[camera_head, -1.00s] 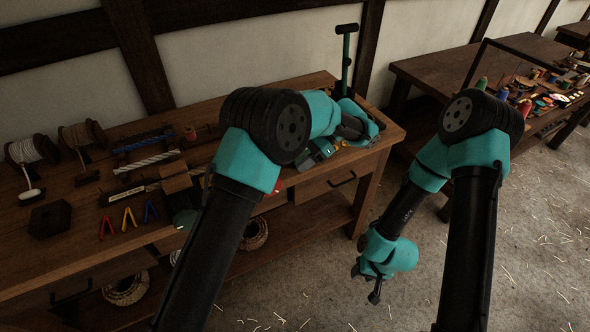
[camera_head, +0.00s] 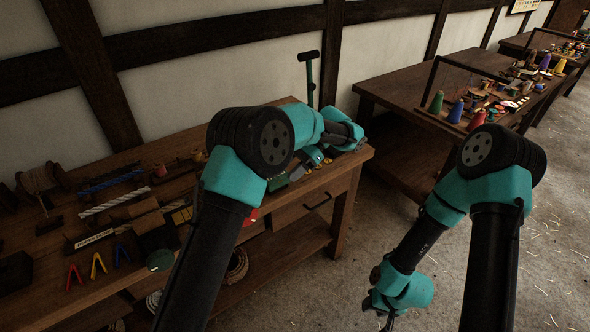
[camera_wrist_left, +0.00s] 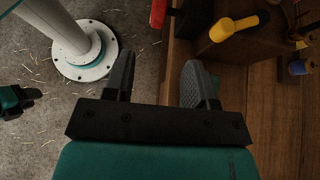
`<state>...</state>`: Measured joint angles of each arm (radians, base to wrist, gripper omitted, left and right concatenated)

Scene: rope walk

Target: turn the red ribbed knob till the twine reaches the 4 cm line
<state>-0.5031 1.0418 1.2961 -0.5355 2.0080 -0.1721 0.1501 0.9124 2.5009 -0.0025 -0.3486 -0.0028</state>
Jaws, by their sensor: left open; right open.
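A red piece (camera_head: 250,218) shows at the front edge of the bench, mostly covered by my left arm; I cannot make out ribs. A red piece (camera_wrist_left: 157,12) also shows at the top of the left wrist view, cut off by the frame. My left gripper (camera_wrist_left: 158,82) is open and empty, its fingers apart over the bench's front edge. In the head view it is over the bench's right end. My right gripper (camera_head: 387,315) is open, low over the floor, away from the bench. I cannot make out the twine's end or a 4 cm line.
The bench (camera_head: 100,285) holds a spool (camera_head: 40,178), ropes (camera_head: 110,203), and red, yellow and blue V-shaped pieces (camera_head: 98,265). A green post (camera_head: 309,80) stands at its back right. A yellow-handled thing (camera_wrist_left: 235,26) is near the left gripper. Another table (camera_head: 400,90) stands right.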

